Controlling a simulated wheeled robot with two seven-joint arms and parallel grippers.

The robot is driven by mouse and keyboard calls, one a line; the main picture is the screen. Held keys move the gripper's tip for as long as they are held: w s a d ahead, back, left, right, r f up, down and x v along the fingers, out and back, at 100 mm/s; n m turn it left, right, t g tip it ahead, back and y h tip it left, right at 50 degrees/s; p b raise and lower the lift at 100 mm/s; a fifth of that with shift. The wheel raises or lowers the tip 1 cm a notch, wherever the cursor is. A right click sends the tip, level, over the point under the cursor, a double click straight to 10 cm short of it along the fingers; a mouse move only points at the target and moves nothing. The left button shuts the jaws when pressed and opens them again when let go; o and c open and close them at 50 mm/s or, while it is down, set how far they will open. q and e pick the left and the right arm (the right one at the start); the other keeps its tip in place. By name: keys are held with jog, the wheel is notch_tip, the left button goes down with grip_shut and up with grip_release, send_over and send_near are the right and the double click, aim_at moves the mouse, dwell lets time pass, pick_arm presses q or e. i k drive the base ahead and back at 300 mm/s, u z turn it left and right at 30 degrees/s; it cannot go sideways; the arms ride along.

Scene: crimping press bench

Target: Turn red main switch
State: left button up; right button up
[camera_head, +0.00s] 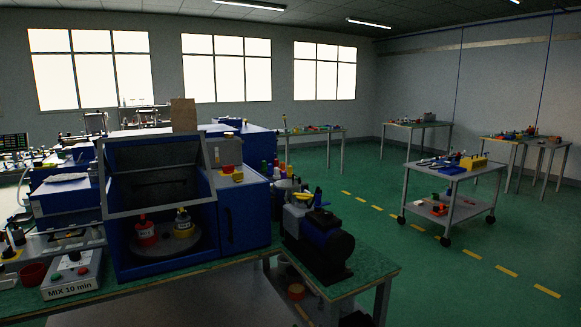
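I cannot clearly make out a red main switch. A small red-and-yellow item (228,169) sits at the upper right front of the blue machine (242,215), too small to identify. A white control box (73,277) marked "MIX 10 min" stands at the lower left, with a small red button and a green one. No crimping press is clearly recognizable. Neither of my grippers is in view.
The blue machine's clear cover (155,160) is raised; a red bottle (146,232) and a dark-and-yellow bottle (183,224) stand inside. A cart (448,200) stands right; the floor between is clear.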

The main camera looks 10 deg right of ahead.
aim_at(227, 169)
jog(key=u, duration=1.05)
jog(key=i, duration=0.9)
jog(key=u, duration=0.25)
